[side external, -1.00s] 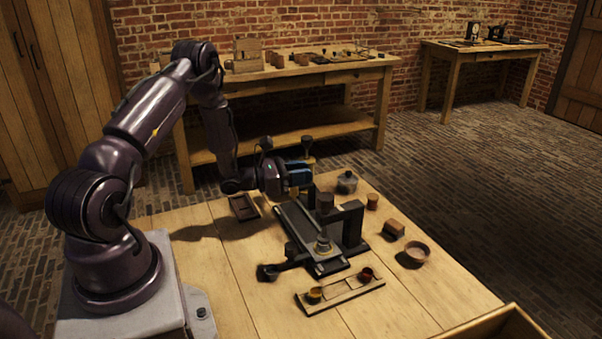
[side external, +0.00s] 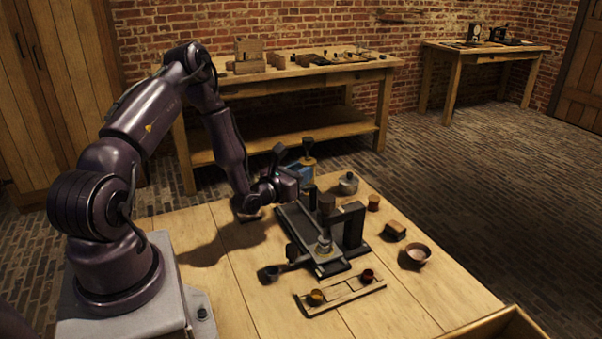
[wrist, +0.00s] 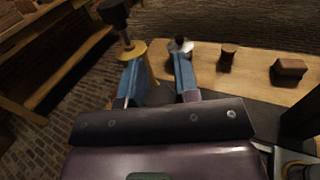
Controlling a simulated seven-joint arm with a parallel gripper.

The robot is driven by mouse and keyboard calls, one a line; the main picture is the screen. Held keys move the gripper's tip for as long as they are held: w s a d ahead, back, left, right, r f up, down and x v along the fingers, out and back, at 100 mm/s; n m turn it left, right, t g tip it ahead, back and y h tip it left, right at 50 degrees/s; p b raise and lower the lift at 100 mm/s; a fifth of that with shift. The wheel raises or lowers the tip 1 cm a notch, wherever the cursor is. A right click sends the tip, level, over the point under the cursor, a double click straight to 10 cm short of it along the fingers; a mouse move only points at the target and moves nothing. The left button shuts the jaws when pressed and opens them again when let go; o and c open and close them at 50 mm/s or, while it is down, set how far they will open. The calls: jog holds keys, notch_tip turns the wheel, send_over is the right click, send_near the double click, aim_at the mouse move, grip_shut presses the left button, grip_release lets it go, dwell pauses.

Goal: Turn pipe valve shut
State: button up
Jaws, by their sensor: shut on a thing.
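My gripper (side external: 304,172) is at the far edge of the wooden table, with its blue fingers around a piece that has a black knob and a brass-coloured collar (side external: 308,158). In the wrist view the collared piece (wrist: 131,49) stands at the left finger, and most of what lies between the fingers is hard to make out. A black bench apparatus (side external: 352,228) with a long tray and an upright post stands to the right of my gripper. A dark lever-like part (side external: 270,273) sticks out at its near left. I cannot tell which part is the pipe valve.
A lidded glass jar (side external: 348,184), a brown cylinder (side external: 374,203), a brown block (side external: 395,230) and a bowl (side external: 416,254) stand along the right side. A wooden rack (side external: 341,294) with small cups lies in front. The table's left front is clear.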

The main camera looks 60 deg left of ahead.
jog(key=shift+s+a+f+n+g+y, duration=0.1)
jog(key=shift+n+g+y, duration=0.2)
jog(key=shift+n+y, duration=0.2)
jog(key=shift+s+a+n+g+y, duration=0.1)
jog(key=shift+n+g+y, duration=0.25)
jog(key=shift+y, duration=0.25)
jog(key=shift+f, duration=0.1)
jog(key=o, duration=0.9)
jog(key=shift+o, duration=0.2)
jog(key=v, duration=1.3)
jog(key=shift+w+d, duration=0.1)
jog(key=shift+w, duration=0.05)
